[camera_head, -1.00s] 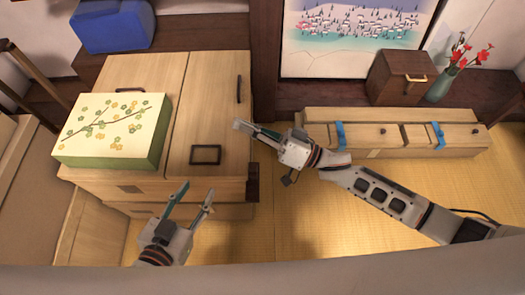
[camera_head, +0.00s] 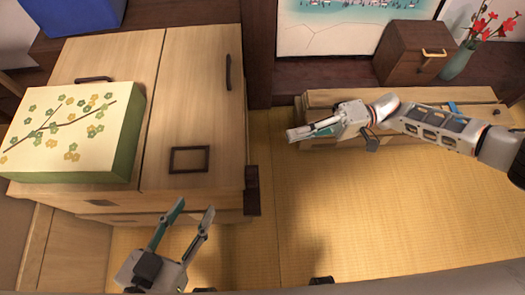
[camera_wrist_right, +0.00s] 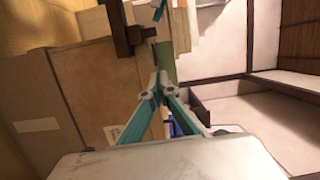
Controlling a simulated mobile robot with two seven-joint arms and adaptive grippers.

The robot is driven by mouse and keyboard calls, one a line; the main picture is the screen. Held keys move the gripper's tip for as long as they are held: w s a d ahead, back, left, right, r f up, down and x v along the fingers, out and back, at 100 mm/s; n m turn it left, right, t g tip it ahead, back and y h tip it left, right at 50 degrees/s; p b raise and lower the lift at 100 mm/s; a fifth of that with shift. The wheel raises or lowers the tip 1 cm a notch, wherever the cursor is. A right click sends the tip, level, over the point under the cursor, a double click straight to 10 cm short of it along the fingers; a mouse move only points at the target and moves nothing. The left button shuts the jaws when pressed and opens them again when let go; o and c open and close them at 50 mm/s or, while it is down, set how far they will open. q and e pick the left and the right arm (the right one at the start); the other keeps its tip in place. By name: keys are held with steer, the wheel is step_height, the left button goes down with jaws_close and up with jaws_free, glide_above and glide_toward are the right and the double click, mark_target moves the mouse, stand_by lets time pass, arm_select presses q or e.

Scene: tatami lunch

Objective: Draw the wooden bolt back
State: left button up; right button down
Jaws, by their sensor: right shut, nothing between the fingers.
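A dark brown wooden piece (camera_head: 252,190), which looks like the bolt, sits at the right edge of the pale wooden chest (camera_head: 205,110). In the right wrist view a dark wooden piece (camera_wrist_right: 126,38) shows beyond my fingertips; I cannot tell how far it is drawn. My right gripper (camera_head: 291,134) is shut and empty, right of the chest and apart from it; its fingers meet in the right wrist view (camera_wrist_right: 161,78). My left gripper (camera_head: 194,211) is open and empty in front of the chest.
A green box with a flowered lid (camera_head: 60,130) lies on the chest's left, beside a dark square frame (camera_head: 189,159). A low wooden cabinet (camera_head: 325,97) stands behind my right arm. Tatami floor (camera_head: 360,220) is clear at right.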

mark_target(252, 177)
steer(key=shift+w+d+f, duration=0.15)
steer(key=shift+w+d, duration=0.05)
steer(key=shift+d, duration=0.35)
arm_select(q)
steer(key=shift+s+d+f+n+b, duration=0.1)
steer(key=shift+d+n+b, duration=0.3)
steer(key=shift+d, duration=0.15)
arm_select(e)
steer(key=s+a, duration=0.6)
steer(key=a, duration=0.3)
steer(key=shift+s+a, duration=0.25)
steer(key=shift+a, duration=0.15)
